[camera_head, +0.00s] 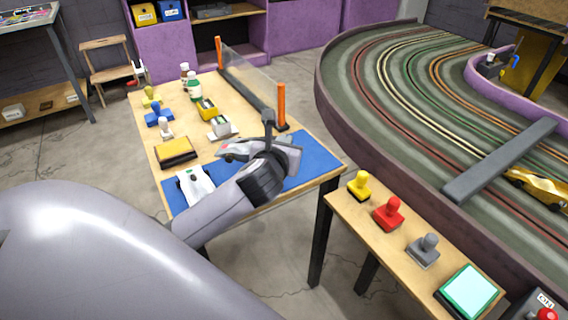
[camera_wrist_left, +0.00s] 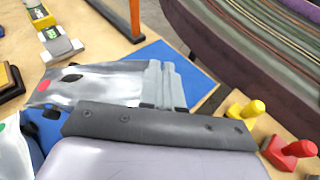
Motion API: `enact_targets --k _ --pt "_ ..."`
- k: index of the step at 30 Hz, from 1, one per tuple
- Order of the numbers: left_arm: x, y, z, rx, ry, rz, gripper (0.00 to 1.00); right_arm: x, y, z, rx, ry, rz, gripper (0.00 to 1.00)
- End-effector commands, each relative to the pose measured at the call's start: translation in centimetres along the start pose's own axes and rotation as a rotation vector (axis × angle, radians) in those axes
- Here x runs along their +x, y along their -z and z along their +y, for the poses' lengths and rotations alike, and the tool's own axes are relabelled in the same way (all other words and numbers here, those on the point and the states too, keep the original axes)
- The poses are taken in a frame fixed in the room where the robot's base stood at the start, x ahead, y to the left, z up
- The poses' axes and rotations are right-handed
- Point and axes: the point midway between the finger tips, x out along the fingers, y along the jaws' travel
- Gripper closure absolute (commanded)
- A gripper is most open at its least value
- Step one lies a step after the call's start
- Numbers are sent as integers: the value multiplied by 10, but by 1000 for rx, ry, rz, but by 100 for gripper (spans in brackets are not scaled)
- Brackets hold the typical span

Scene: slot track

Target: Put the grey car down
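The grey car (camera_head: 236,150) is at the blue mat (camera_head: 316,161) on the wooden table. Its nose points left in the head view, and its ribbed rear shows right of my gripper. My left gripper (camera_head: 264,172) is across the car from above and appears shut on it. In the left wrist view, the car (camera_wrist_left: 95,82) lies against the dark gripper bar (camera_wrist_left: 150,128), which hides its near side. I cannot tell whether the car touches the mat. A white car (camera_head: 194,184) with a green dot sits on the mat's left part. My right gripper is not in view.
Bottles, stamps, a yellow-topped pad (camera_head: 176,152) and small boxes stand on the table's left half. A clear screen with orange posts (camera_head: 282,106) stands behind the mat. A lower bench with stamps (camera_head: 389,213) is at right, beside the slot track (camera_head: 400,90).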

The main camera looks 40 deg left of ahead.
Motion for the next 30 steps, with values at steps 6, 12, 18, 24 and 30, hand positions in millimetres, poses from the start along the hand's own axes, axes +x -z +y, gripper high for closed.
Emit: enact_targets --k 6,12,18,24,30 --pt "6 17 -1 1 -1 1 100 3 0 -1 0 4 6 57" --pt "14 44 -3 1 -1 0 100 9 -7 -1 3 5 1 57" --pt "15 44 -3 1 0 -3 100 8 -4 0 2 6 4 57" --pt "16 47 -3 2 0 -2 100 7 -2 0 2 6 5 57" --pt "16 49 -4 0 0 -1 71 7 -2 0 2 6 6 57"
